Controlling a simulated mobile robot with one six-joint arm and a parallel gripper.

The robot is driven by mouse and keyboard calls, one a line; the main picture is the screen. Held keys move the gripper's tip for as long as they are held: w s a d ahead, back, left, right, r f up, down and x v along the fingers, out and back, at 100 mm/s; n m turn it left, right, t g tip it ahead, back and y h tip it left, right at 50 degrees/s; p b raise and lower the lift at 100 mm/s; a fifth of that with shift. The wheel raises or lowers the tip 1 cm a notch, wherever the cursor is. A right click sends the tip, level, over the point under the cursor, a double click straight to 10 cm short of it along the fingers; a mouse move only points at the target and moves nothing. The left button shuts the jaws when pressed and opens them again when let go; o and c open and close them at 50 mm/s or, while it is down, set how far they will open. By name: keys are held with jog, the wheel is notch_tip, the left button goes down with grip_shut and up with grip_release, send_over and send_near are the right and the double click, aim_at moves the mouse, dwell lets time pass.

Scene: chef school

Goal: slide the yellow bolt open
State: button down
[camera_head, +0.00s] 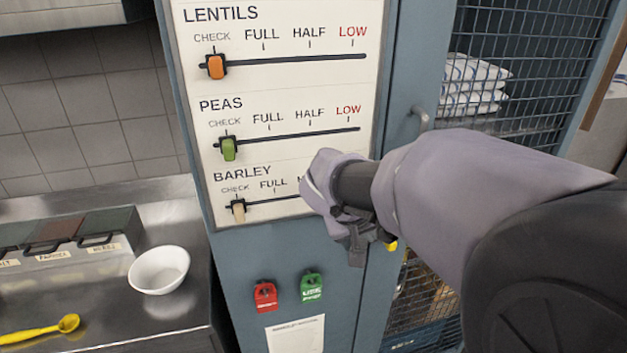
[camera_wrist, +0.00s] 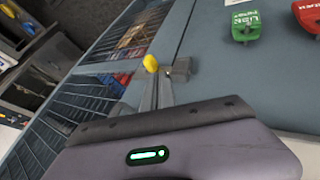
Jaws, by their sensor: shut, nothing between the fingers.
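The yellow bolt shows as a small yellow knob (camera_wrist: 150,63) in the wrist view, on the blue frame beside the mesh door. In the head view only a sliver of yellow (camera_head: 391,246) shows, just right of my gripper. My gripper (camera_head: 357,256) is shut and empty in front of the cabinet's blue upright. In the wrist view its fingertips (camera_wrist: 158,82) are right at the knob; I cannot tell whether they touch it. A small grey metal piece (camera_wrist: 181,70) is beside the knob. The rest of the bolt is hidden.
A panel (camera_head: 290,80) with orange, green and tan sliders is left of my arm. Below it hang a red tag (camera_head: 265,295) and a green tag (camera_head: 311,285). The mesh door (camera_head: 530,60) has a handle (camera_head: 421,119). A steel counter with a white bowl (camera_head: 159,270) is at left.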

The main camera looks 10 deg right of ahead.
jog(key=b, duration=0.3)
send_near(379, 242)
notch_tip(379, 242, down, 3)
jog(key=d, duration=0.2)
jog(key=shift+s+f, duration=0.1)
jog(key=shift+s, duration=0.1)
jog(key=d, duration=0.7)
jog(key=shift+w, duration=0.1)
